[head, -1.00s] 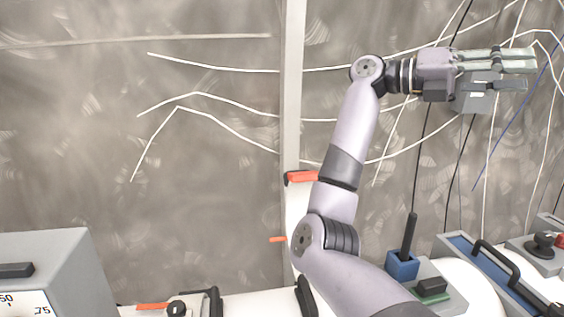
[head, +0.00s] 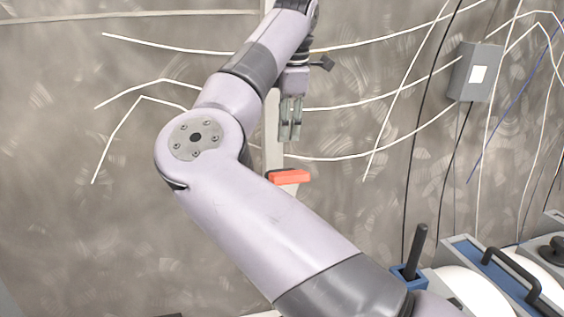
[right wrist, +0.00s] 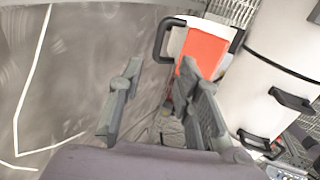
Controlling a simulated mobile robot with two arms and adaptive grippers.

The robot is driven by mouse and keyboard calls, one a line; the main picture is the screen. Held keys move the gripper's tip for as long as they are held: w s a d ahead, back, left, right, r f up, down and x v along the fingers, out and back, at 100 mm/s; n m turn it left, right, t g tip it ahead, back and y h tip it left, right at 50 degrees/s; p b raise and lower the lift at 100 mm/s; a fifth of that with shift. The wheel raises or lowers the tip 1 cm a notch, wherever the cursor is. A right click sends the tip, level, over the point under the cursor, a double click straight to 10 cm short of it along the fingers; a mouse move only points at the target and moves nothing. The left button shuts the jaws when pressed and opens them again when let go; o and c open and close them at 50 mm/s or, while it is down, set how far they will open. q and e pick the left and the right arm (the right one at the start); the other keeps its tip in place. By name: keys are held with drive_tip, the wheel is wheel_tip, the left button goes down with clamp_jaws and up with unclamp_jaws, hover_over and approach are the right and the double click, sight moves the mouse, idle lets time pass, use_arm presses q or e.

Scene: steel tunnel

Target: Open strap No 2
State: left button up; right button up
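An orange-red strap handle (head: 290,177) sits on the pale vertical post in the head view. In the right wrist view the orange flap (right wrist: 204,48) lies on a white surface, beside a black bracket. I cannot read any strap number. My right gripper (head: 291,134) points down just above the handle in the head view. In the right wrist view its two fingers (right wrist: 160,75) stand apart with nothing between them, the right finger overlapping the flap's lower part. My arm covers much of the post and the area below the handle. My left gripper is not in view.
A grey box (head: 476,72) is on the back wall, with loose white and black cables around it. A blue block with a black lever (head: 416,250) and a blue-framed unit with a black handle (head: 512,272) stand at lower right. White cylinder parts (right wrist: 282,95) show in the wrist view.

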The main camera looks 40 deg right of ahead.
sight(283, 172)
drive_tip(key=p+x, duration=0.2)
drive_tip(key=x, duration=0.7)
drive_tip(key=shift+w+d+f, duration=0.1)
drive_tip(key=shift+f, duration=0.3)
drive_tip(key=shift+w+d+f, duration=0.15)
drive_tip(key=shift+f, duration=0.55)
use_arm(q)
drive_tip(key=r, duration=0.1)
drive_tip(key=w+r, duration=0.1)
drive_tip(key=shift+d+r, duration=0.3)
use_arm(e)
drive_tip(key=shift+c, duration=0.2)
clamp_jaws()
